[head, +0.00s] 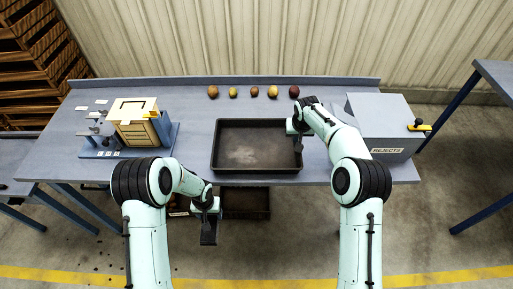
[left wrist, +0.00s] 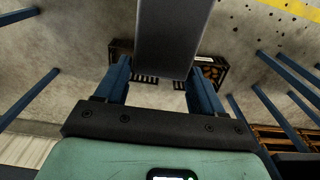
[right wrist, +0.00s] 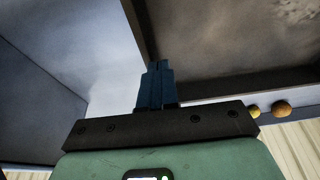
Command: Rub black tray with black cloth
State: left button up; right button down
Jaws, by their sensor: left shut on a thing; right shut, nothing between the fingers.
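The black tray (head: 255,152) lies on the grey table, empty, with a worn brownish floor. My left gripper (head: 208,212) is in front of the table's front edge, left of the tray. It is shut on a dark, flat rectangular piece, which looks like the black cloth (head: 208,233); this also shows between the fingers in the left wrist view (left wrist: 172,38). My right gripper (head: 298,143) is at the tray's right rim. Its fingers are together and empty in the right wrist view (right wrist: 155,85), close to the tray's wall (right wrist: 140,25); contact cannot be told.
Several potatoes (head: 273,91) stand in a row behind the tray. A grey rejects box (head: 385,122) is at the right, a wooden box device (head: 135,120) at the left. Dark crates (head: 246,203) lie under the table.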

pick_arm(q)
jog(key=shift+w+r+p, duration=0.6)
jog(key=shift+w+r, duration=0.4)
jog(key=shift+r, duration=0.15)
pick_arm(e)
notch_tip(320, 180, up, 6)
jog(key=shift+f, duration=0.2)
